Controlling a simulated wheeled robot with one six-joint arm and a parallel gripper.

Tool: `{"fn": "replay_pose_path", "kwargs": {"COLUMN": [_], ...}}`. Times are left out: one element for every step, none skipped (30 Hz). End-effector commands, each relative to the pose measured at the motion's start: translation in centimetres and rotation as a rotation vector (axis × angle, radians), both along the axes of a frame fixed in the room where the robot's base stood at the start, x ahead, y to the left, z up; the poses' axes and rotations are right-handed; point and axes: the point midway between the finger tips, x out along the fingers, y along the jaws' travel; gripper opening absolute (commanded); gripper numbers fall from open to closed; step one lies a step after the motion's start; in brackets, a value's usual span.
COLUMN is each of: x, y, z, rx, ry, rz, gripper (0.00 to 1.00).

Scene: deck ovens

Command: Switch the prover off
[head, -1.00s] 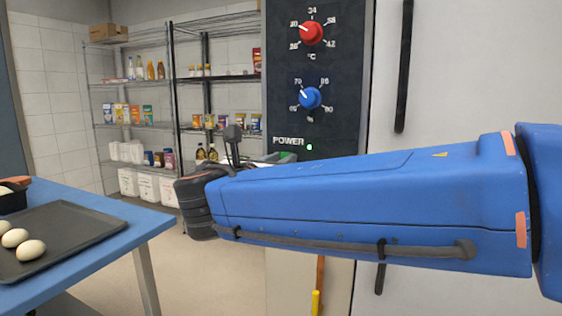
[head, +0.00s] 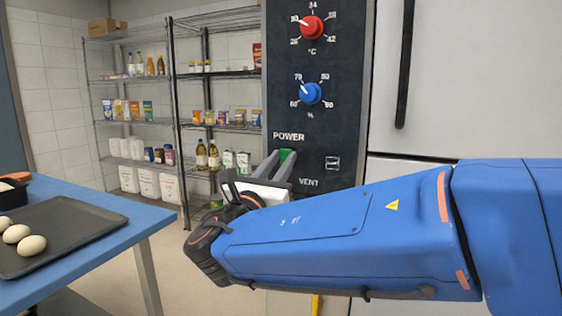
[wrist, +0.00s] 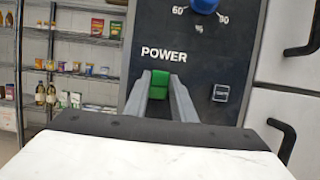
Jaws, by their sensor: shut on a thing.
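The prover's dark control panel (head: 345,95) has a red knob (head: 312,27), a blue knob (head: 312,93) and a POWER label. Under that label is a green switch (wrist: 158,80); it also shows in the head view (head: 288,154). My gripper (wrist: 160,90) is shut on the green switch, with a grey finger at each side of it. In the head view my gripper (head: 281,164) reaches the panel's lower left part. No lit lamp shows beside POWER now. The fingers hide part of the switch.
A VENT button (head: 332,163) sits right of the switch. White doors with dark handles (head: 405,65) stand at the right. A blue table (head: 135,222) with a tray (head: 85,240) of eggs is at the left. Stocked shelves (head: 195,76) stand behind.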

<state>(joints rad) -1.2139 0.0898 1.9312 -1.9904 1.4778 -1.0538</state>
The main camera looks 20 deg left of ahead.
Motion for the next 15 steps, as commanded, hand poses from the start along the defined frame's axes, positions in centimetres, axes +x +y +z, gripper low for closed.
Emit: {"fn": "replay_pose_path", "kwargs": {"x": [0.00, 0.00, 0.00, 0.00, 0.00, -0.01, -0.01, -0.02, -0.01, -0.01, -0.01, -0.01, -0.01, -0.01, -0.05], "y": [-0.01, -0.01, -0.01, -0.01, -0.01, -0.01, 0.00, 0.00, 0.00, 0.00, 0.00, 0.00, 0.00, 0.00, 0.00], "z": [-0.05, -0.05, -0.05, -0.05, -0.05, -0.06, -0.06, -0.05, -0.04, -0.03, -0.03, -0.03, -0.03, -0.03, -0.03], "rx": [-0.001, -0.001, -0.001, -0.001, -0.001, -0.001, -0.001, -0.001, -0.001, -0.001, 0.000, 0.000, 0.000, 0.000, 0.000], "ry": [0.001, 0.001, 0.001, 0.001, 0.001, 0.001, 0.001, 0.002, 0.002, 0.002, 0.002, 0.002, 0.002, 0.002, 0.002], "rz": [0.000, 0.000, 0.000, 0.000, 0.000, 0.000, 0.000, 0.000, 0.000, 0.000, 0.000, 0.000, 0.000, 0.000, 0.000], "gripper": [0.01, 0.01, 0.01, 0.01, 0.31, 0.40, 0.42, 0.42, 0.42, 0.42, 0.42, 0.42, 0.42, 0.42, 0.42]}}
